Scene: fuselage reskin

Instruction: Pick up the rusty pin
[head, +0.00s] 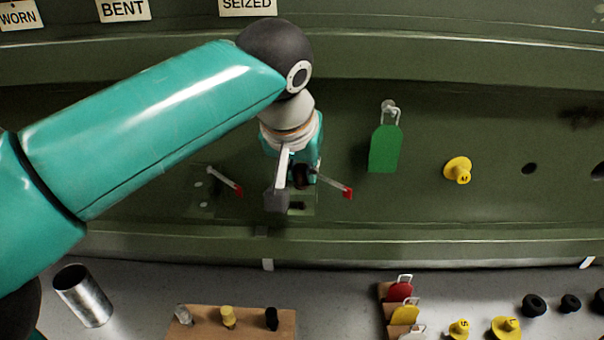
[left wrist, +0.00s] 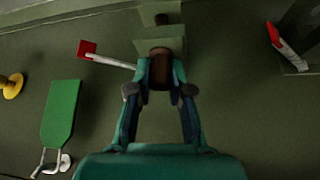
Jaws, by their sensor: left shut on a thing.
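The rusty pin (left wrist: 160,70) shows in the left wrist view as a short dark brown cylinder between the fingertips, in front of a green block-like fitting. My left gripper (left wrist: 160,88) is shut on it, one finger on each side. In the head view my left gripper (head: 302,178) points down at the green panel, and the arm and fingers mostly hide the pin. I cannot tell whether the pin is still seated in the fitting. My right gripper is not in view.
Red-tipped white levers stand left (head: 226,181) and right (head: 335,186) of the gripper. A green tag (head: 385,148) and yellow plug (head: 458,169) are further right. In front are a metal cup (head: 84,296), a wooden block (head: 232,325) with several pins, coloured tags (head: 400,291) and black knobs (head: 534,305).

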